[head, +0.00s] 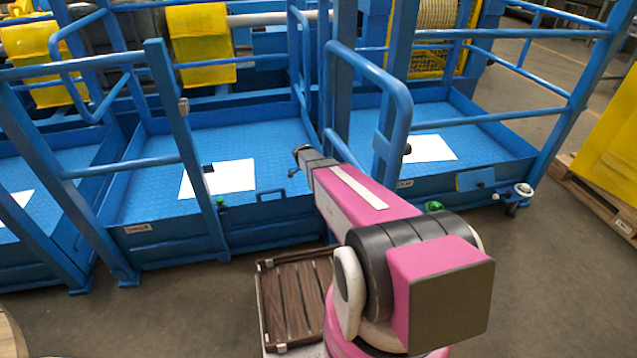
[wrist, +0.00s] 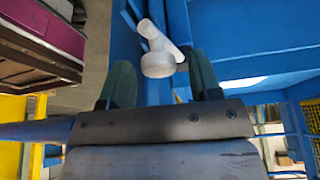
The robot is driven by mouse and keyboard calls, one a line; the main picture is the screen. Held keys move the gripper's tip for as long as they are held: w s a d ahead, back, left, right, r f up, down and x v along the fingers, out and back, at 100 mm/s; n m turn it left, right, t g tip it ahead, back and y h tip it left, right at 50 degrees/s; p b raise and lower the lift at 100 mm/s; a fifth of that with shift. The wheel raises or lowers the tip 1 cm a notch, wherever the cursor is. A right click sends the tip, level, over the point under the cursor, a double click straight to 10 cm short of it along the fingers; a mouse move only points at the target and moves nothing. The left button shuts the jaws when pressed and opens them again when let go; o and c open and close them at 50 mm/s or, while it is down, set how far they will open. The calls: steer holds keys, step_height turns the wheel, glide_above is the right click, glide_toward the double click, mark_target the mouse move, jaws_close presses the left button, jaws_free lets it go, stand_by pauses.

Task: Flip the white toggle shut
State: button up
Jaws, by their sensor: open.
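The white toggle (wrist: 158,52) shows in the wrist view as a rounded white lever with a broad end, against a blue upright. My gripper (wrist: 159,62) is open, with one dark green finger to each side of the toggle's broad end in the picture. A gap shows between the toggle and the left finger; the right finger looks close to it. I cannot tell whether they touch or how far the toggle lies beyond the fingertips. In the head view, my arm reaches to the blue frame; the fingers and this toggle cannot be made out there.
Blue railings (head: 375,75) and uprights stand close around my arm. White sheets (head: 218,177) lie on the blue platform floors. A yellow panel (head: 610,125) stands on a pallet at right. Floor at lower right is clear.

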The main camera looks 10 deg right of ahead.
jaws_close()
steer(key=shift+s+d+n, duration=0.1)
steer(key=shift+s+n, duration=0.25)
steer(key=shift+n, duration=0.25)
jaws_free()
steer(key=shift+r, duration=0.1)
